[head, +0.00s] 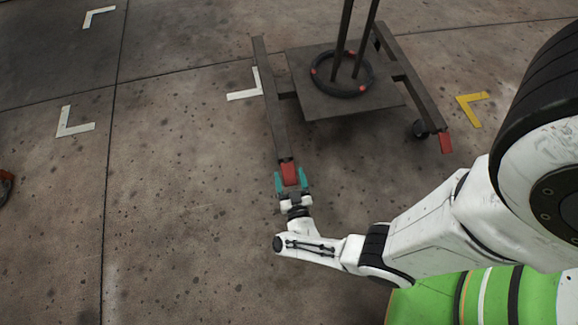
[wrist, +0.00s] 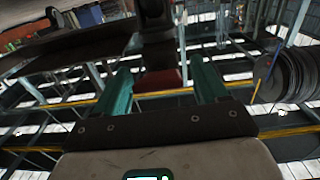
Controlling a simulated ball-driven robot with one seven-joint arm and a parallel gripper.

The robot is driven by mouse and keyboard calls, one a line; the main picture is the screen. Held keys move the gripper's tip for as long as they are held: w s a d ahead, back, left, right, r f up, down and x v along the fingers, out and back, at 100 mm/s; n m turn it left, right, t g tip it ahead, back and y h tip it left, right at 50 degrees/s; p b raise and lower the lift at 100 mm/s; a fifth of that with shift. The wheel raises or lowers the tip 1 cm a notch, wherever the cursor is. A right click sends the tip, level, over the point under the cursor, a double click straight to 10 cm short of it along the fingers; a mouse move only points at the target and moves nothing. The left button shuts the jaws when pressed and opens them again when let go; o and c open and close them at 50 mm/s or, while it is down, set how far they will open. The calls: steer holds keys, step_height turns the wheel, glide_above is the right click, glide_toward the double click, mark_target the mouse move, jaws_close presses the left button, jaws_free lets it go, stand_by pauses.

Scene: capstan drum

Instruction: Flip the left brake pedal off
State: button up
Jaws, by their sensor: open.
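The left brake pedal (head: 289,172) is a red pad at the near end of the cart's left leg in the head view. My gripper (head: 291,181), with two teal fingers, is open around it, one finger on each side. In the wrist view the red pedal (wrist: 159,80) shows between the spread fingers, under a dark bar. I cannot tell whether either finger touches it, nor clearly see its tilt.
The dark cart's base plate (head: 330,105) bears a black ring (head: 342,89) with red spots and two upright posts. A second red pedal (head: 446,142) ends the right leg, near a caster (head: 420,129). White and yellow corner marks lie around.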

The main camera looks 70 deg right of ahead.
steer(key=shift+x, duration=0.8)
steer(key=shift+c, duration=0.3)
steer(key=shift+s, duration=0.1)
jaws_close()
